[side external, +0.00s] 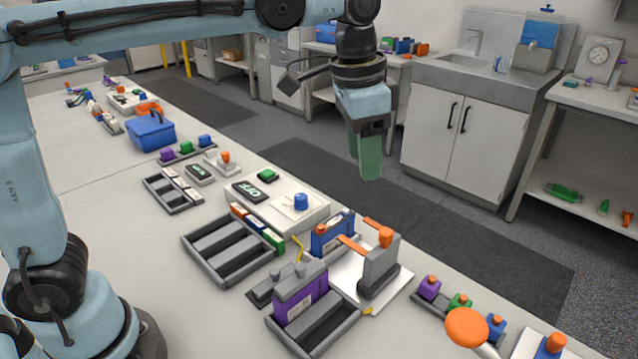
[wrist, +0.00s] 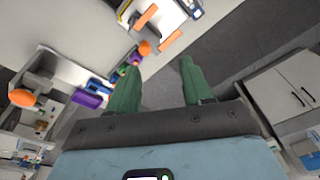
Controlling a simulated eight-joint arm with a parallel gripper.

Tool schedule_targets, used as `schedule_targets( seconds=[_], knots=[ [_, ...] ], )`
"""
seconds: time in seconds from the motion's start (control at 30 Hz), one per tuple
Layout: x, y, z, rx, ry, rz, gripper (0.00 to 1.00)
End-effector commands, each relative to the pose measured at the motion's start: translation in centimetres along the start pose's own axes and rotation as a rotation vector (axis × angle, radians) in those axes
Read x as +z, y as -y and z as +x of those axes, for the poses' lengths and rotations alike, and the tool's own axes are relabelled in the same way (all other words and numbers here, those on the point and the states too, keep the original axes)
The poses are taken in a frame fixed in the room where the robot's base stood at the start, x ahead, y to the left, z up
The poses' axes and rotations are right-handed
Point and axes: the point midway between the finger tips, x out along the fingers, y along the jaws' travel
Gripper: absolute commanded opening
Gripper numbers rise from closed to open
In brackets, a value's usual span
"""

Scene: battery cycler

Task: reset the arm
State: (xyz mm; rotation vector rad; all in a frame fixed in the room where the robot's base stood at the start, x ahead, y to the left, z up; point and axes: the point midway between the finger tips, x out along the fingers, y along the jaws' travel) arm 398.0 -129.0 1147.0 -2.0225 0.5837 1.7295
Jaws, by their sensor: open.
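My gripper (side external: 367,160) hangs beyond the far edge of the bench, above the dark floor mat, with its green fingers pointing down. In the wrist view my gripper (wrist: 158,88) shows two green fingers spread apart with nothing between them. It touches no object. My arm reaches across the top of the side view from the left.
The white bench (side external: 110,215) holds a cycler box (side external: 320,212) with a blue knob, an empty-slotted grey tray (side external: 208,240), a purple block (side external: 300,290) and an orange-topped clamp fixture (side external: 380,265). A sink cabinet (side external: 470,125) stands behind. The floor between is clear.

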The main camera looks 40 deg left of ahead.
Motion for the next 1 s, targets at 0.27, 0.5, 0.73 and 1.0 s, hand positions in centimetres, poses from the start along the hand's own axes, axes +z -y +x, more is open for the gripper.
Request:
schedule_targets(
  seconds=[0.27, 0.5, 0.73, 1.0],
  knots=[
    [7.3, 2.8, 1.5, -0.075, -0.179, -0.243, 0.50],
    [13.3, 3.9, 4.4, -0.139, -0.331, -0.437, 0.50],
    [16.8, 4.1, 7.0, -0.180, -0.430, -0.552, 0.50],
    [17.5, 4.2, 7.5, -0.188, -0.453, -0.576, 0.50]
  ],
)
